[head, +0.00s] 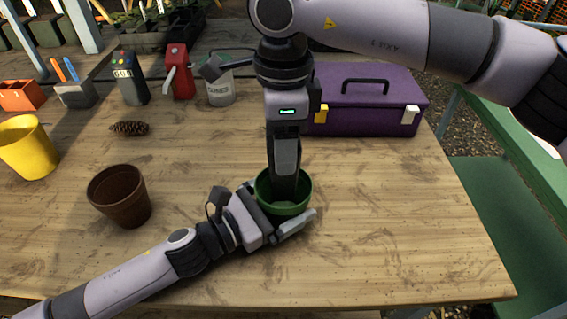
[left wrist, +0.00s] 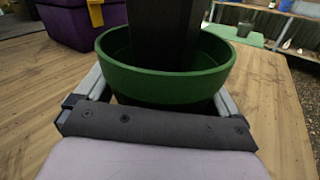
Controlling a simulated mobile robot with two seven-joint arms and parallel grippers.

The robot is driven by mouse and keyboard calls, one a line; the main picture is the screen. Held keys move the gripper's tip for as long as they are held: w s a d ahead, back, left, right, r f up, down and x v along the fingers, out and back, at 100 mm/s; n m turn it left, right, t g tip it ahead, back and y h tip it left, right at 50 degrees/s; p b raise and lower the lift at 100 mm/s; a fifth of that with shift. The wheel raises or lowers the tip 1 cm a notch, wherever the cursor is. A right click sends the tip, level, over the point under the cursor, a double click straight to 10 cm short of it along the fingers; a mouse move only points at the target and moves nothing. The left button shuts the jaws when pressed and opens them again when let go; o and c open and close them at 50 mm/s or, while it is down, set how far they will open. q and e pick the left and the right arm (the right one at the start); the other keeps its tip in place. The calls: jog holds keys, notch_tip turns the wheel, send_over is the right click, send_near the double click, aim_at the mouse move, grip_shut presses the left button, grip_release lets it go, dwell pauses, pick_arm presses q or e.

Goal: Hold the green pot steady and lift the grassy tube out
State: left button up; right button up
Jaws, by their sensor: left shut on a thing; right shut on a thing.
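The green pot (head: 306,190) stands on the table near its front edge, upright. My left gripper (head: 280,212) is shut on it from the lower left, with a finger on either side of the pot. In the left wrist view the pot (left wrist: 165,84) sits between the two grey fingers. My right gripper (head: 284,182) points straight down from above, with its fingers inside the pot's mouth. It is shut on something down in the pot. The grassy tube cannot be made out; the gripper and the pot wall hide that spot.
A brown pot (head: 120,196) and a yellow pot (head: 28,148) stand to the left, with a pine cone (head: 130,128) behind. The table's right side is clear.

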jog(key=shift+r, duration=1.6)
pick_arm(q)
jog(key=o, duration=0.6)
jog(key=shift+o, duration=0.2)
jog(key=shift+v, duration=6.05)
